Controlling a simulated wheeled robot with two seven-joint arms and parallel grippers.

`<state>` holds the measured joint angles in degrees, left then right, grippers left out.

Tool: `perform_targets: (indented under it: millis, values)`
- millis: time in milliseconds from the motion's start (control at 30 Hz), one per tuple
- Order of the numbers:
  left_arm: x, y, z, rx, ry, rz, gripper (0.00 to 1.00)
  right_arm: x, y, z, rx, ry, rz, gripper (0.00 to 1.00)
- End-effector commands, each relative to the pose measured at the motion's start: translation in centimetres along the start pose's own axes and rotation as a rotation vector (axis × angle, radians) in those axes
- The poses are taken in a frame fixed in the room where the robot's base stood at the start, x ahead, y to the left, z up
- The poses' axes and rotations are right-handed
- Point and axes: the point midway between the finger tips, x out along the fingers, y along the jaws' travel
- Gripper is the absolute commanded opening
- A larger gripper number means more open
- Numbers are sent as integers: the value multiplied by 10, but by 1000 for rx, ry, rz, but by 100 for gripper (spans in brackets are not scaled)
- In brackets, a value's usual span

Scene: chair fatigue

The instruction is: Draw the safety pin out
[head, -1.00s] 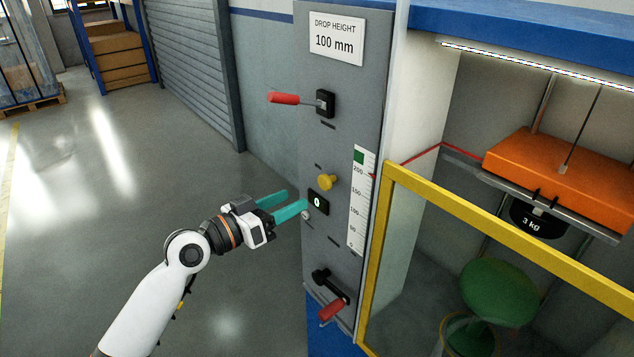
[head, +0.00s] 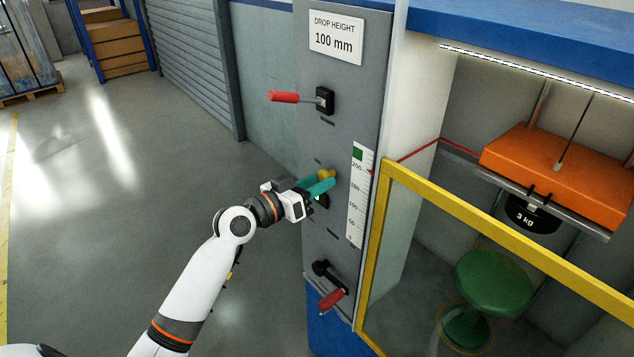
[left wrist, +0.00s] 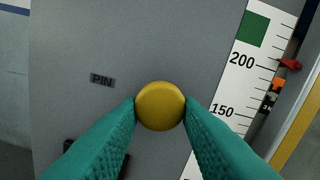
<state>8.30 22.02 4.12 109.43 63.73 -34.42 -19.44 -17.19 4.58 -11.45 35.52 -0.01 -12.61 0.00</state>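The safety pin shows as a round yellow knob (head: 326,174) on the grey control panel (head: 343,130). It also shows in the left wrist view (left wrist: 160,106), beside the label "PIN" (left wrist: 102,79). My left gripper (head: 325,182) is at the knob, its teal fingers one on each side. In the left wrist view both fingertips meet the knob's sides, so the gripper (left wrist: 160,115) looks shut on it. The knob's head hides the pin's shaft. My right gripper is not in view.
A red-handled lever (head: 285,97) sticks out above, and a red-gripped crank (head: 332,299) below. A dark button (head: 322,201) is partly hidden by the fingers. Right are a scale (head: 356,205), a yellow frame (head: 470,220), an orange weight (head: 560,172) and a green stool (head: 495,282).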

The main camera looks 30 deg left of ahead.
Motion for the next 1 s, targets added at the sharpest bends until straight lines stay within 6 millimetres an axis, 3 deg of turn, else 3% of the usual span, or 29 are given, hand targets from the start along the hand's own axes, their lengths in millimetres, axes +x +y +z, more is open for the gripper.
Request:
perform_targets:
  millis: [33,167,367,600,700,1000]
  values:
    - [0,0,0,0,0,0,19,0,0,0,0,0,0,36]
    - [0,0,0,0,0,0,0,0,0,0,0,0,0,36]
    - [-10,2,-2,2,1,3,0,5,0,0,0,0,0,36]
    - [-60,3,-6,5,4,5,0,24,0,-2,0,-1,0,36]
    - [-71,2,-3,3,3,2,0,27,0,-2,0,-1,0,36]
    - [-75,0,0,0,2,1,0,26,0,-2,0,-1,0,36]
